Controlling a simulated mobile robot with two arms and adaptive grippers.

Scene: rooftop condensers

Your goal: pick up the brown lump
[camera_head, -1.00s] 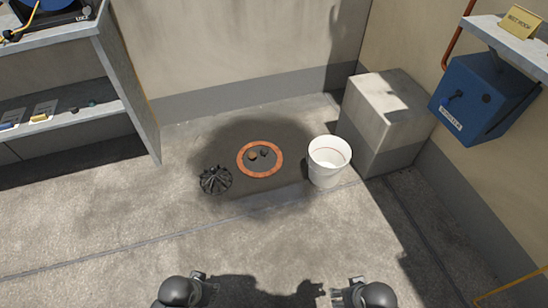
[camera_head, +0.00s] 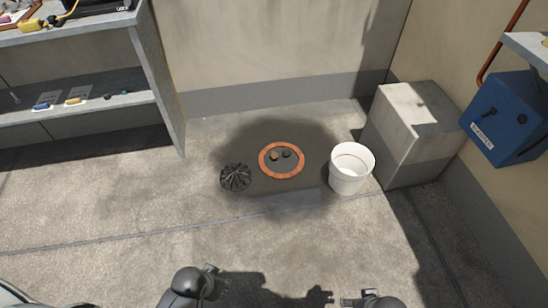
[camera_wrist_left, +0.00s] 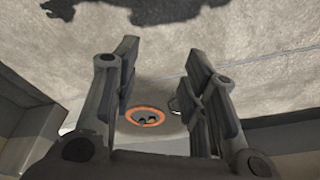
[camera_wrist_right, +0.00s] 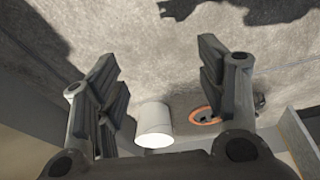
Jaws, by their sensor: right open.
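The brown lump (camera_head: 275,158) is small and lies inside an orange-rimmed round opening (camera_head: 262,166) in the floor, beside a dark lump (camera_head: 286,154). The orange ring also shows between the fingers in the left wrist view (camera_wrist_left: 129,113), with small lumps inside that I cannot tell apart there. My left gripper (camera_head: 212,270) is at the bottom of the head view, far from the ring. Its fingers stand apart and empty in the left wrist view. My right gripper (camera_wrist_right: 160,65) is open and empty, also far from the ring.
A black domed grate (camera_head: 235,177) lies left of the ring on a dark damp patch. A white bucket (camera_head: 348,180) stands to its right, by a concrete block (camera_head: 405,140). Shelves (camera_head: 90,105) are at left, a blue box (camera_head: 503,118) on the right wall. The floor in front is clear.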

